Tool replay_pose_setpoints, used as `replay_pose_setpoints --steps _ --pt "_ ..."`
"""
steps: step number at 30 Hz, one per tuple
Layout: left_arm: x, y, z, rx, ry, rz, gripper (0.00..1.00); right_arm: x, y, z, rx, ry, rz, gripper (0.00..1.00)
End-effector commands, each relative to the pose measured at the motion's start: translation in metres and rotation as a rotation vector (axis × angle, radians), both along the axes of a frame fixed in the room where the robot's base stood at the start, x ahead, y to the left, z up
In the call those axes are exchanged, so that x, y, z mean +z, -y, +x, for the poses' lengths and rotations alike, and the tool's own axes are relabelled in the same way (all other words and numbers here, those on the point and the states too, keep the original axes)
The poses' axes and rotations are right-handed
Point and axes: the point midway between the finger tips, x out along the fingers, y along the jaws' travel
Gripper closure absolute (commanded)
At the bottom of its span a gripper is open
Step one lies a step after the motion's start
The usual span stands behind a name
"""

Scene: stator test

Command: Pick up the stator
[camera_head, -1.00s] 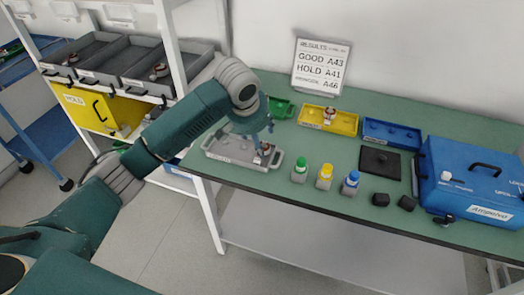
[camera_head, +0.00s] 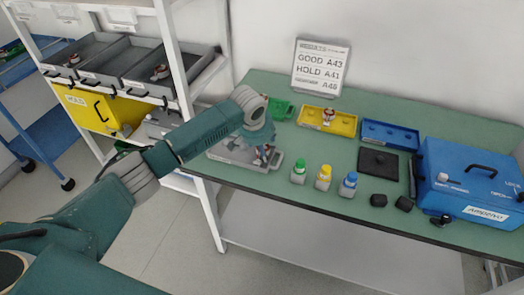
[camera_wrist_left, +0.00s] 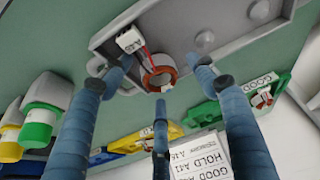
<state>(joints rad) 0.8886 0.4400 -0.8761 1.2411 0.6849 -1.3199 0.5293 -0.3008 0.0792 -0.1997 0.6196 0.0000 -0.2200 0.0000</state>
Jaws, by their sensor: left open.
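The stator (camera_wrist_left: 158,76) is a copper-coloured ring with red wires to a white tag (camera_wrist_left: 130,40). It sits in a grey tray (camera_wrist_left: 105,38) and fills the middle of the left wrist view. In the head view it shows small and partly hidden (camera_head: 263,153) at the right end of the same tray (camera_head: 276,160). My left gripper (camera_wrist_left: 158,75) is open, with blue fingers spread on both sides of the ring and a third below it in the picture. I cannot tell whether any finger touches it. My right gripper is not in view.
A yellow bin (camera_head: 343,124) holding another stator, a blue bin (camera_head: 390,135) and a green bin (camera_head: 283,108) stand behind. Capped bottles (camera_head: 324,177) stand right of the tray, near a blue tester box (camera_head: 470,180). A shelf rack (camera_head: 180,75) stands left.

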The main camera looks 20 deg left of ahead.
Motion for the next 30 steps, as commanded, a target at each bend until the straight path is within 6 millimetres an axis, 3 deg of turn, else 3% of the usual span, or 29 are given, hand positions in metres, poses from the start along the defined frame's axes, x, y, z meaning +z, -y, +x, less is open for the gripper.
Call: replay_pose_setpoints --steps 5,13,23,30 --pt "0.000 0.000 0.000 0.000 0.001 0.000 0.41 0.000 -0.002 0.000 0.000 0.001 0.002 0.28" --pt "0.000 0.000 0.000 0.000 0.000 0.000 0.90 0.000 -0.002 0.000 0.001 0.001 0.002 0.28" --pt "0.002 0.000 0.001 0.000 0.002 -0.001 0.92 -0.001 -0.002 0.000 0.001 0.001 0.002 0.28" --pt "0.026 0.000 0.002 -0.001 0.006 -0.002 0.92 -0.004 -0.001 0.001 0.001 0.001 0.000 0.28"
